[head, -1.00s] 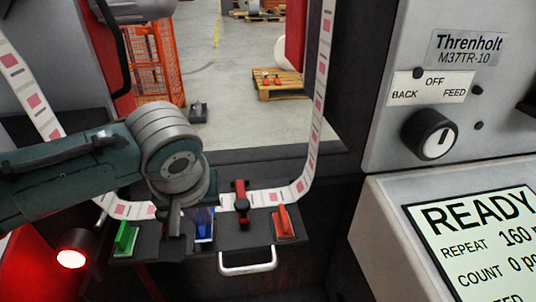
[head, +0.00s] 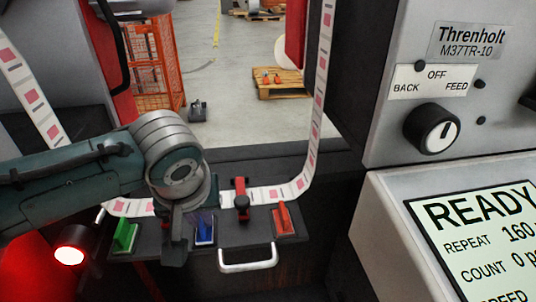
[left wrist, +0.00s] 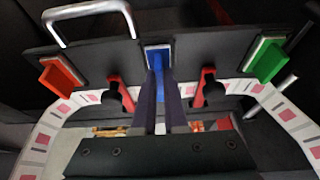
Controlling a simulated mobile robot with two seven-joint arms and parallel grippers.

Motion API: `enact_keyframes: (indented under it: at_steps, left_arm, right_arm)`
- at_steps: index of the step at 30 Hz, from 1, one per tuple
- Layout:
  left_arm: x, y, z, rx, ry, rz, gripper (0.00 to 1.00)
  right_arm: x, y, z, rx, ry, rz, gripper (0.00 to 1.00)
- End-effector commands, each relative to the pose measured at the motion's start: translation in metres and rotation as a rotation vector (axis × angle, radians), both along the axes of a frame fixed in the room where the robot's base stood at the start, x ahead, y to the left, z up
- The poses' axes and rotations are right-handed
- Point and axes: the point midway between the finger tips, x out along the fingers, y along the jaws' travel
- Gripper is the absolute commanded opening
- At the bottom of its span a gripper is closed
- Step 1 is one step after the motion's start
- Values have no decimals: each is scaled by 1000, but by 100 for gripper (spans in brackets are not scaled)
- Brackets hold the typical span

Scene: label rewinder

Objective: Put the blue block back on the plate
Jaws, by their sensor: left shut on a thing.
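The blue block (head: 205,231) stands at the dark plate (head: 258,232), between the green block and a red clamp in the head view. In the left wrist view the blue block (left wrist: 159,58) lies in line with my fingers, over a pale-edged spot on the plate (left wrist: 110,62). My left gripper (left wrist: 161,80) is shut on the blue block. In the head view its wrist partly hides the area left of the block. I cannot tell whether the block is fully seated. My right gripper is not in view.
The green block (head: 125,237) and orange block (head: 284,220) sit at the plate's two ends. A red clamp (head: 241,198) stands close to the blue block, and another red clamp (left wrist: 208,90) shows in the wrist view. The label strip (head: 270,193) runs behind. A metal handle (head: 248,265) juts out in front.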

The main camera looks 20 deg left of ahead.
Motion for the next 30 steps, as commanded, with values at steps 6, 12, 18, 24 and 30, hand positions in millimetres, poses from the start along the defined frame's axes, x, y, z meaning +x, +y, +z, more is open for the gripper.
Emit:
enact_keyframes:
  at_steps: [6, 12, 18, 24, 30]
  left_arm:
    - [0, 0, 0, 0, 0, 0, 19]
    - [0, 0, 0, 0, 0, 0, 41]
    - [0, 0, 0, 0, 0, 0, 45]
    - [-3, -2, 11, -1, 0, 0, 45]
    - [-15, -10, 47, -4, -1, -2, 45]
  right_arm:
    - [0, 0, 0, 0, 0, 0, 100]
    - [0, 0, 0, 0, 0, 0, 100]
    - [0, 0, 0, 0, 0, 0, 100]
    - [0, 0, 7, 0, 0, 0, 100]
    - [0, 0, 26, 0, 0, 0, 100]
